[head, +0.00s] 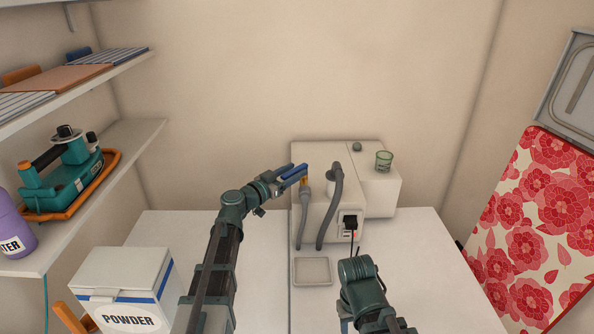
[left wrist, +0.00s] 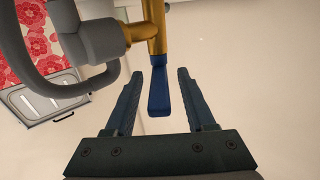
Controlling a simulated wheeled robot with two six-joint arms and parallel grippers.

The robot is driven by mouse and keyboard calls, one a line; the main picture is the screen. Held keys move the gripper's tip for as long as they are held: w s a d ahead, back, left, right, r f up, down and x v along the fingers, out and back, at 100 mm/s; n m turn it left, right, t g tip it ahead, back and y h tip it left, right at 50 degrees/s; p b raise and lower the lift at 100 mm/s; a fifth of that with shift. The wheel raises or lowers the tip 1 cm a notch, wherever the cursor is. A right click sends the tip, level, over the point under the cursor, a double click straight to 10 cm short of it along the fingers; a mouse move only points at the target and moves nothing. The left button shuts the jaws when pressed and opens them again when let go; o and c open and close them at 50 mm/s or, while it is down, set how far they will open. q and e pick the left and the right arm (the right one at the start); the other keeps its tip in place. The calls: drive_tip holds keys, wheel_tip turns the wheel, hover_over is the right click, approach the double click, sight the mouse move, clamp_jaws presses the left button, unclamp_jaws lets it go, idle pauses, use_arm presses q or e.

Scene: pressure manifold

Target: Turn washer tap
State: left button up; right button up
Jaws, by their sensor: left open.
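The washer tap is a brass pipe (left wrist: 154,44) with a blue lever handle (left wrist: 159,98). In the head view the brass of the tap (head: 304,182) shows on the front of the white machine, at the top of a grey hose. My left gripper (head: 288,174) is at the tap, beside the blue lever. In the left wrist view the open fingers (left wrist: 160,75) stand on either side of the lever, with a gap on both sides. Part of the lever is hard to tell from the gripper in the head view. My right arm shows at the bottom; its fingers are not visible.
Grey hoses (head: 330,215) and a black plug (head: 350,222) are close to the tap. A powder box (head: 125,285) stands at left, below shelves. Free counter lies at right.

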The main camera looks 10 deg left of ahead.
use_arm(q)
drive_tip(key=shift+x, duration=0.85)
clamp_jaws()
idle(0.9)
